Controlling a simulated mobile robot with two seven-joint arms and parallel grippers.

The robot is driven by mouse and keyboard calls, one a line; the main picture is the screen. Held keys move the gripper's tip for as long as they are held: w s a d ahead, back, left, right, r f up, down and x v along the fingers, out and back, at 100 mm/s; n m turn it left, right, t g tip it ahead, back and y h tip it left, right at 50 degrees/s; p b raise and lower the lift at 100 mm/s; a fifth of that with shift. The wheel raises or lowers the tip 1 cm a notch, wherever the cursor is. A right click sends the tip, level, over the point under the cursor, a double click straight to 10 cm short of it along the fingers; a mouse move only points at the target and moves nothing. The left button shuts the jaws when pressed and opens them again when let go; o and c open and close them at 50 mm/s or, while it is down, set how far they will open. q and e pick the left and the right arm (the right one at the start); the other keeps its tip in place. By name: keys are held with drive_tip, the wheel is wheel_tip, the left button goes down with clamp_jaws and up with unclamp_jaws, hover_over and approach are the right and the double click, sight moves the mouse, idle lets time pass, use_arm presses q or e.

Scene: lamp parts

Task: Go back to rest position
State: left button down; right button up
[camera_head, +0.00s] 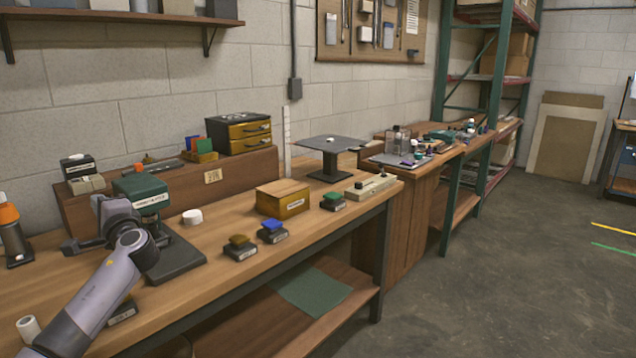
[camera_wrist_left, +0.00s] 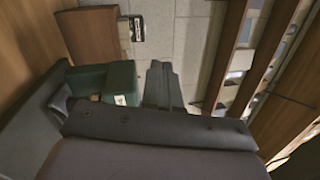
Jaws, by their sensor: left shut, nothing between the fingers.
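My left arm comes in from the lower left of the head view, over the near left part of the workbench (camera_head: 240,220). Its gripper (camera_head: 73,246) is at the left, its dark fingers pointing left, in front of the brown ledge at the wall. In the left wrist view the fingers (camera_wrist_left: 162,84) are together with nothing between them. A dark green box-shaped head (camera_head: 142,192) on a dark stand is right beside the gripper and partly hidden by the wrist. It also shows in the wrist view (camera_wrist_left: 119,80), left of the fingers. My right gripper is not in view.
An orange-capped bottle (camera_head: 11,232) stands at the far left. A wooden box (camera_head: 283,198), several small coloured blocks and a dark square-topped stand (camera_head: 330,146) are further right. A wall shelf (camera_head: 120,17) hangs above. The floor (camera_head: 500,270) at right is clear.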

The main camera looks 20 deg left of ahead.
use_arm(q)
drive_tip(key=w+d+f+n+t+h, duration=0.2)
drive_tip(key=w+d+f+t+h, duration=0.1)
drive_tip(key=w+d+t+h, duration=0.9)
drive_tip(key=s+d+f+g+h, duration=0.2)
drive_tip(key=s+d+f+h, duration=0.15)
drive_tip(key=d+f, duration=0.6)
drive_tip(key=s+d+f+g+h, duration=0.2)
drive_tip(key=s+d+f, duration=0.5)
drive_tip(key=f, duration=0.3)
drive_tip(key=s+d+f+g+h, duration=0.2)
drive_tip(key=s+d+f, duration=0.5)
drive_tip(key=f, duration=0.3)
drive_tip(key=s+d+f+n+g+h, duration=0.1)
drive_tip(key=s+d+f, duration=0.25)
drive_tip(key=s, duration=0.45)
drive_tip(key=s+d+f+n+g, duration=0.1)
drive_tip(key=s+d+f, duration=0.1)
drive_tip(key=s+d, duration=0.45)
drive_tip(key=shift+h, duration=0.25)
drive_tip(key=s+r+p, duration=0.1)
drive_tip(key=r+p, duration=0.1)
drive_tip(key=s+a+r+p, duration=0.1)
drive_tip(key=r+p, duration=0.1)
drive_tip(key=shift+s, duration=0.3)
